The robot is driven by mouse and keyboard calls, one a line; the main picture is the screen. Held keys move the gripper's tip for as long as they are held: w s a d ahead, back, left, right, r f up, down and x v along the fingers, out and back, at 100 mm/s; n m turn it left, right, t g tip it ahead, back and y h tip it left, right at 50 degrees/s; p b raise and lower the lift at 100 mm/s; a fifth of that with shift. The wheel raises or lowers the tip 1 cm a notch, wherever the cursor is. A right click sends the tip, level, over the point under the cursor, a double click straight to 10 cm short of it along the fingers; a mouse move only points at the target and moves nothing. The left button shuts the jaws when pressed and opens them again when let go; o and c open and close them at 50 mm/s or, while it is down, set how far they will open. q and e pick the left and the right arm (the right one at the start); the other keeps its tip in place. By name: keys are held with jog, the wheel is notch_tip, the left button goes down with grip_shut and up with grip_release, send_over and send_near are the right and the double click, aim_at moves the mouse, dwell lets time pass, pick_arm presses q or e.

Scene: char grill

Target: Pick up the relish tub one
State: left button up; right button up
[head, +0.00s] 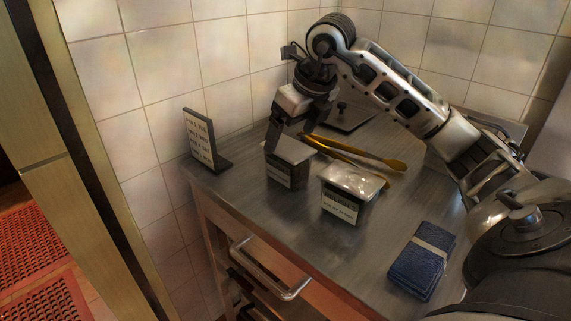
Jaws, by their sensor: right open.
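Two lidded metal tubs with white labels stand on the steel counter. The label print is too small to tell which one is the relish tub. My right gripper (290,130) is open and points down over the left tub. One finger comes down by that tub's left back edge; I cannot tell whether it touches. The other finger is partly hidden. My left gripper is not in view.
Gold tongs (355,152) lie behind the tubs. A dark sign (203,140) stands on the left of the steel counter (270,215). A folded blue cloth (422,264) lies at the front right. Tiled walls (170,60) close off the back and left.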

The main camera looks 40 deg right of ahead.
aim_at(288, 147)
jog(key=x, duration=0.7)
jog(key=shift+d+p, duration=0.3)
jog(key=shift+p, duration=0.05)
jog(key=shift+f+b, duration=0.25)
jog(key=shift+b, duration=0.05)
dwell(0.3)
jog(key=c, duration=1.3)
jog(key=shift+r, duration=0.1)
